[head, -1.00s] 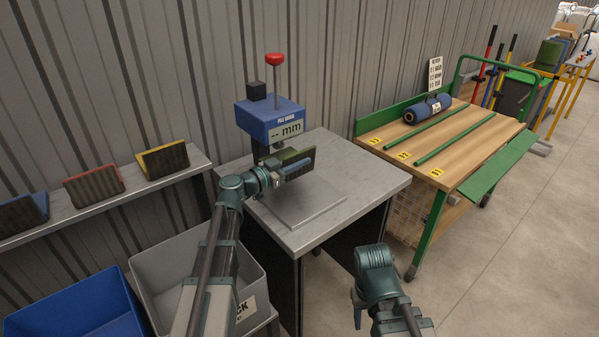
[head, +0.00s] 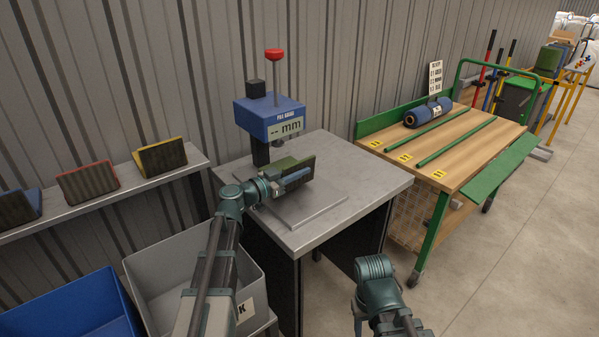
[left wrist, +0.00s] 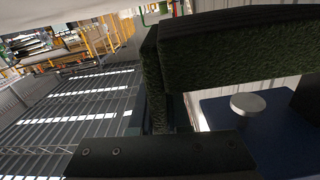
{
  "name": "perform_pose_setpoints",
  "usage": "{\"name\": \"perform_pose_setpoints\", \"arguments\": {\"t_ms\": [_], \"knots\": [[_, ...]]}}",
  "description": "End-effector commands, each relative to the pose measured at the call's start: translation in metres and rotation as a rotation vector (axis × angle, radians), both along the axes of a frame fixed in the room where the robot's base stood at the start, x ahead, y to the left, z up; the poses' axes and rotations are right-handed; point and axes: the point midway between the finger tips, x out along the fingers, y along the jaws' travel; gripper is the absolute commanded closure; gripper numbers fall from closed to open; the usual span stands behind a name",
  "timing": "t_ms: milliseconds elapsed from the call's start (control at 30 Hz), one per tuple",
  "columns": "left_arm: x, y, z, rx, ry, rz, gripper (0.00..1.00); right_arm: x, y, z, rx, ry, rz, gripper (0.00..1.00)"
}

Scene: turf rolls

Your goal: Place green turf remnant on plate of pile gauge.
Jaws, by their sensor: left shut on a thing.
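The green turf remnant (head: 301,164) is a dark green slab held on edge in my left gripper (head: 285,180). The left gripper is shut on it, above the grey metal table and in front of the pile gauge (head: 270,118). The gauge has a blue head, a "mm" display and a red-knobbed rod. Its flat grey plate (head: 318,208) lies on the table, partly hidden by the gripper and arm. In the left wrist view the remnant (left wrist: 240,62) fills the upper right, with the gauge's blue head and a silver disc (left wrist: 248,104) beyond it. My right gripper's fingers do not show.
Grey (head: 180,270) and blue (head: 80,310) bins stand at the lower left. A shelf (head: 105,202) above them carries blue, red and yellow-edged samples. A green-framed cart (head: 480,150) with a blue roll (head: 428,112) and green rods stands right. The table's right side is clear.

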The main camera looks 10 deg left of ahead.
Motion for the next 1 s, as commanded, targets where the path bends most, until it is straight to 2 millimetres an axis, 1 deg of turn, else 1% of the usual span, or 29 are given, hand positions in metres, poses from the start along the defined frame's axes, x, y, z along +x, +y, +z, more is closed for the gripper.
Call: {"name": "perform_pose_setpoints", "arguments": {"t_ms": [33,200,233,300,400,667,767,867,933,1000], "knots": [[-0.001,-0.001,-0.005,0.002,0.004,-0.002,1.00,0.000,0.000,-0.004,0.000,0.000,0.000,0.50],[-0.002,-0.002,-0.008,0.003,0.007,-0.003,1.00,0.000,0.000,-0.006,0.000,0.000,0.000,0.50],[-0.003,-0.002,-0.008,0.003,0.008,-0.004,0.84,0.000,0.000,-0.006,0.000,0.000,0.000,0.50],[-0.003,-0.002,-0.009,0.002,0.009,-0.004,0.71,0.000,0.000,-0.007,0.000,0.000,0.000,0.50],[-0.004,-0.003,-0.009,0.002,0.009,-0.005,0.55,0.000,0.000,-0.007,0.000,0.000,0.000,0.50],[-0.006,-0.004,-0.010,0.002,0.009,-0.008,0.55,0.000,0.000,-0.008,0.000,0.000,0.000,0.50],[-0.006,-0.005,-0.005,0.002,0.009,-0.009,0.55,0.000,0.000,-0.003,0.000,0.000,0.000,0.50],[-0.007,-0.005,0.007,0.002,0.010,-0.009,0.55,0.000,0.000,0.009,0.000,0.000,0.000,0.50],[-0.018,0.005,0.002,0.001,0.008,-0.003,0.55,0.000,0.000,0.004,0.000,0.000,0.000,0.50],[-0.031,0.015,0.003,0.001,0.008,-0.001,0.55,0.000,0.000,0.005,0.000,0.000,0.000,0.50]]}}
